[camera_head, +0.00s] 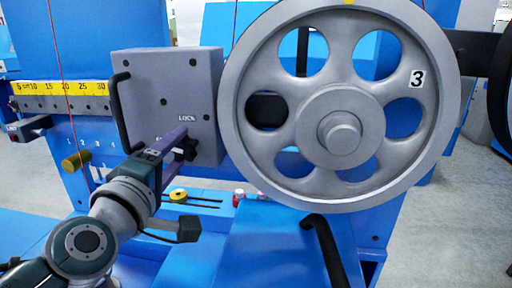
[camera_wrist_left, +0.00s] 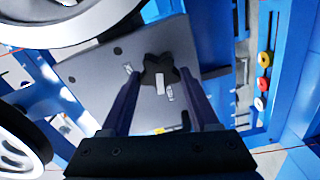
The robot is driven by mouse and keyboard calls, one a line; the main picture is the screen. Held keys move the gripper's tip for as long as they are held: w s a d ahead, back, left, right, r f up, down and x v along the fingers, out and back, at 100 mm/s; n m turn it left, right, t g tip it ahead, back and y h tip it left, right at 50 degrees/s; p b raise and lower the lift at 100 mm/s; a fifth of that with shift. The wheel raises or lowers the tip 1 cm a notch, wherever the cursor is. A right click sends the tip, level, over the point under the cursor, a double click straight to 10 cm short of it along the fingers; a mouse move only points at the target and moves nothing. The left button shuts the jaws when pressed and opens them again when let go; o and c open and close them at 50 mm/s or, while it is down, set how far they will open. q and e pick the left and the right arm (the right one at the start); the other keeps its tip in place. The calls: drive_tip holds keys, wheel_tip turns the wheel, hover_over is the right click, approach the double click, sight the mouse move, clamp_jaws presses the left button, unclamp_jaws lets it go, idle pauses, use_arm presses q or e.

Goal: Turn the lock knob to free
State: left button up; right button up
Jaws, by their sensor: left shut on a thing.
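The lock knob (camera_head: 187,151) is a black star-shaped knob on a grey panel (camera_head: 195,75), below the printed word LOCK. In the left wrist view the knob (camera_wrist_left: 158,66) shows a white mark pointing toward the gripper's base, with small labels beside it that are too blurred to read. My left gripper (camera_head: 181,140) reaches the panel from the lower left. Its two purple fingers stand on either side of the knob and are shut on it. The fingers partly cover the knob in the head view. My right gripper is not in view.
A large grey pulley wheel (camera_head: 232,110) marked 3 stands close to the panel's right. A black handle (camera_head: 121,112) is on the panel's left edge. A yellow ruler (camera_head: 60,87) lies further left.

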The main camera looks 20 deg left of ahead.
use_arm(q)
drive_tip(key=shift+f+n, duration=0.1)
drive_tip(key=shift+n, duration=1.4)
drive_tip(key=o, duration=1.4)
drive_tip(key=v, duration=1)
drive_tip(key=shift+d+b, duration=0.1)
drive_tip(key=shift+b, duration=0.2)
